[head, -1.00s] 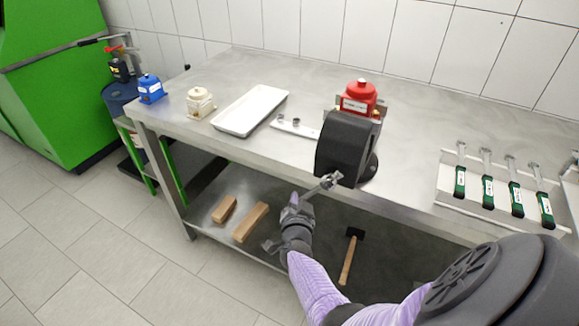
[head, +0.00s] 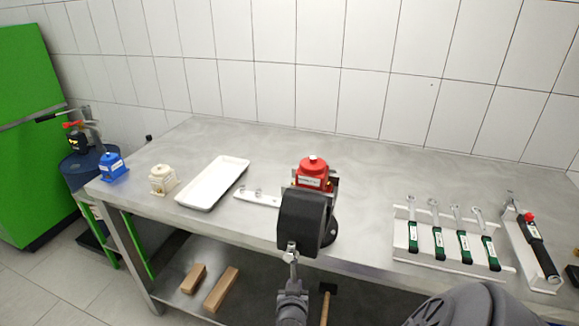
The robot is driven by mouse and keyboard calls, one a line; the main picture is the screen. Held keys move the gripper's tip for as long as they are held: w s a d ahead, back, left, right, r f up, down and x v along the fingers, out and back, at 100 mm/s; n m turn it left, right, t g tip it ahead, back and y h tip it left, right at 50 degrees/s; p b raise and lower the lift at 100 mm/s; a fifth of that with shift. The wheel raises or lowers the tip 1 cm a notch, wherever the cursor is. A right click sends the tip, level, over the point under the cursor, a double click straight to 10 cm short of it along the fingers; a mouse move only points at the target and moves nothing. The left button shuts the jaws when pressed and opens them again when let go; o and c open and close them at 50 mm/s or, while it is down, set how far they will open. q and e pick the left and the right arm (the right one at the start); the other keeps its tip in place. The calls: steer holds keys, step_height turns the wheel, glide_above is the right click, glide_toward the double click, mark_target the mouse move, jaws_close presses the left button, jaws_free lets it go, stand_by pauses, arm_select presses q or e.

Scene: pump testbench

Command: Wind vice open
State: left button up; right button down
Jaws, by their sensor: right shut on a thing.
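The vice (head: 303,220) is a dark block on the front edge of the steel bench, with its handle (head: 290,247) at its front face. A red pump (head: 312,173) with a white label sits behind the dark block, between the vice jaws. My right gripper (head: 291,261) is at the bottom middle, just in front of the vice, shut on the vice handle; the fingers partly hide the handle. My left gripper is not in view.
On the bench are a white tray (head: 192,203), a cream pump (head: 162,180), a blue pump (head: 112,167), a strip with small fittings (head: 240,195) and a rack of green-handled wrenches (head: 402,254). A torque wrench (head: 534,238) lies at right. Wooden blocks (head: 221,289) and a hammer (head: 326,304) are below.

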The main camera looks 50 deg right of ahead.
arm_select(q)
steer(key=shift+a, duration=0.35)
arm_select(e)
steer(key=shift+d+r, duration=0.25)
steer(key=shift+d, duration=0.1)
steer(key=c, duration=1.1)
jaws_free()
steer(key=o, duration=0.5)
steer(key=shift+d+f, duration=0.15)
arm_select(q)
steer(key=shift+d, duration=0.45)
arm_select(e)
steer(key=shift+s+a, duration=0.1)
steer(key=shift+a, duration=0.1)
arm_select(q)
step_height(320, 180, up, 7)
steer(key=p, duration=0.6)
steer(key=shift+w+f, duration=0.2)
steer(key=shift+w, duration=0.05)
arm_select(e)
steer(key=v, duration=1)
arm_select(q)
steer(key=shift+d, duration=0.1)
